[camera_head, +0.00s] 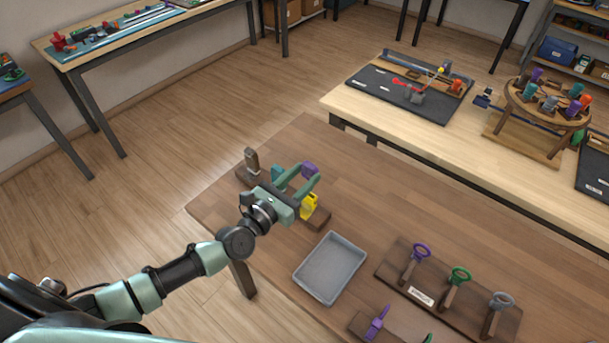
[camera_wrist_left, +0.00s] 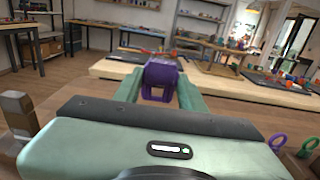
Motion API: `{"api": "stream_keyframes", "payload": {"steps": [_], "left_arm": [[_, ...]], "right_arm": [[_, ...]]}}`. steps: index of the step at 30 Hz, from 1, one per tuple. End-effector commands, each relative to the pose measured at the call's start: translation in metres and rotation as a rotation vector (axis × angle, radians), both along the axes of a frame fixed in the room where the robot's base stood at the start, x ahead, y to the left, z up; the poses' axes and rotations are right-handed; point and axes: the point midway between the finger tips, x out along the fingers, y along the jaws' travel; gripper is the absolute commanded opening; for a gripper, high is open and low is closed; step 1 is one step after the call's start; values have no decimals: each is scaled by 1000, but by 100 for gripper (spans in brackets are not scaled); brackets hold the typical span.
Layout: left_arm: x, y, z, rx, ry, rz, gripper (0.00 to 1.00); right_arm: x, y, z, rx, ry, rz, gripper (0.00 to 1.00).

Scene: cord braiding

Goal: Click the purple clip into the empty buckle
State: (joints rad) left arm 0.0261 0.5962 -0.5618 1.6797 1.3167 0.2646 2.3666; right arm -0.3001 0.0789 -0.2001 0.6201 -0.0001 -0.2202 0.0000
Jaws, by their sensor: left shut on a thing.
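My left gripper (camera_head: 306,176) is shut on a purple clip (camera_head: 310,168), held between its fingertips above the wooden table. The purple clip also shows in the left wrist view (camera_wrist_left: 161,78), between the two green fingers, with an opening in its lower part. Below the gripper is a dark wooden bar (camera_head: 318,219), partly hidden by the gripper. I cannot tell which buckle is empty. My right gripper is not in view.
A grey tray (camera_head: 330,268) lies right of the arm. A rack (camera_head: 420,297) holds purple, green and grey rings on posts. Another purple piece (camera_head: 377,322) stands at the front edge. A wooden post (camera_head: 251,160) rises near the bar. The table's back middle is clear.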

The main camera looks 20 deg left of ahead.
Motion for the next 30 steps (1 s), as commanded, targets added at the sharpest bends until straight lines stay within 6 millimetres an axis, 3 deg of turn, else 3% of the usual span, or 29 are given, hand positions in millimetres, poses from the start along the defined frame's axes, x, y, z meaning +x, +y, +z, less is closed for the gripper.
{"api": "stream_keyframes", "payload": {"steps": [16, 30], "left_arm": [[0, 0, -46, 0, 0, -1, 3], [0, 0, -52, 0, 0, -1, 3]], "right_arm": [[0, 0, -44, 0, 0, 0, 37], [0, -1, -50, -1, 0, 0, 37]]}}
